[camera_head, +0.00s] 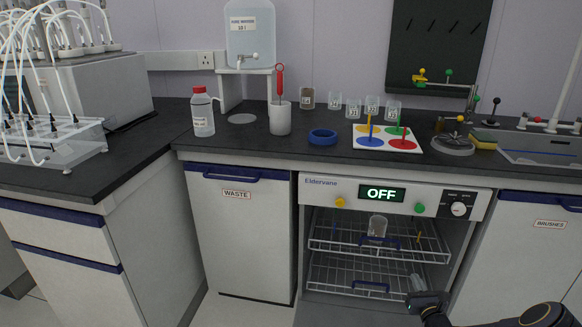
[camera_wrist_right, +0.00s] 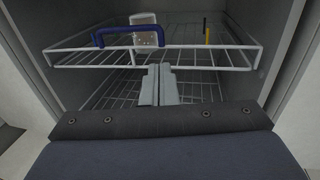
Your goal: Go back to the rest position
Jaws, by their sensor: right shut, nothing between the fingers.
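My right gripper (camera_head: 416,284) is at the lower right of the head view, in front of the open dishwasher-like machine marked Eldervane (camera_head: 322,182). In the right wrist view its two fingers (camera_wrist_right: 159,84) are together, with nothing between them. They point at the machine's inside, below the front edge of the upper rack (camera_wrist_right: 200,66). I cannot tell whether the fingertips are above the lower rack or just in front of it. My left gripper is not in view.
The upper rack holds a glass beaker (camera_head: 377,226) near its blue handle (camera_head: 379,241). The lower rack (camera_head: 340,279) has a blue handle too. The machine's display (camera_head: 382,194) reads OFF. The worktop (camera_head: 290,150) above carries a bottle (camera_head: 202,115), blue ring (camera_head: 322,137) and coloured-disc board (camera_head: 360,141).

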